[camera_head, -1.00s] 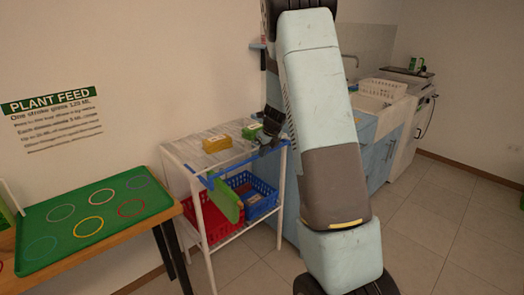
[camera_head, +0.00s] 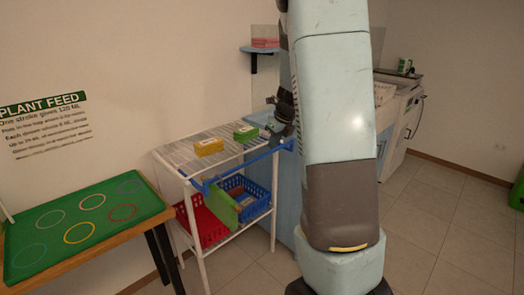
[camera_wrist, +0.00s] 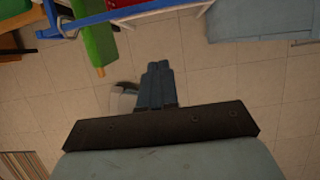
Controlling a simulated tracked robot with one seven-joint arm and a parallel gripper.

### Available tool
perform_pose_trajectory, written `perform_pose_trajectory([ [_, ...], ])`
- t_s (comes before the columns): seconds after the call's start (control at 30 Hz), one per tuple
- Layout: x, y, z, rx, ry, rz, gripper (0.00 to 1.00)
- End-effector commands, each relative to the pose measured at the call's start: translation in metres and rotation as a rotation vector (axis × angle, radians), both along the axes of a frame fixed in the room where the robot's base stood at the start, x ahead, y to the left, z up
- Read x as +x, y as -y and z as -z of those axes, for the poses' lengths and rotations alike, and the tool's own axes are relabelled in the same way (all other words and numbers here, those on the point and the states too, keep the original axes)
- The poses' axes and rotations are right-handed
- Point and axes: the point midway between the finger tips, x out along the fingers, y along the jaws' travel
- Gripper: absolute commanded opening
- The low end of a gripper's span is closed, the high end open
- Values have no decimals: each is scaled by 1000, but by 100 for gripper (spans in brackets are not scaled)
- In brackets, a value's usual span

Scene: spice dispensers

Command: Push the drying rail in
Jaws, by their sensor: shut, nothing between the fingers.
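The drying rail (camera_head: 250,160) is a blue bar along the front of a white cart. It stands out from the cart's top edge, with a gap visible between. A green cloth (camera_head: 222,205) hangs near its left end. In the wrist view the rail (camera_wrist: 150,7) crosses the top of the picture, with the green cloth (camera_wrist: 99,38) at upper left. My gripper (camera_wrist: 157,66) is shut and empty, its fingertips pointing toward the rail but apart from it in that picture. In the head view its dark end is near the cart's right side, partly hidden by my arm.
On the cart top (camera_head: 185,156) are a yellow box (camera_head: 209,147) and a green box (camera_head: 245,133). Below stand a red basket (camera_head: 207,228) and a blue basket (camera_head: 258,192). A wooden table with a green mat (camera_head: 70,232) is at left. Tiled floor is open at right.

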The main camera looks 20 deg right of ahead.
Motion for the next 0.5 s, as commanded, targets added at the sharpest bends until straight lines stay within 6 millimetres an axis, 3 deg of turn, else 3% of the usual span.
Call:
perform_pose_trajectory([
  [0.17,4,-2,14,0,-3,0,0],
  [0.5,24,-8,68,0,-4,1,0],
])
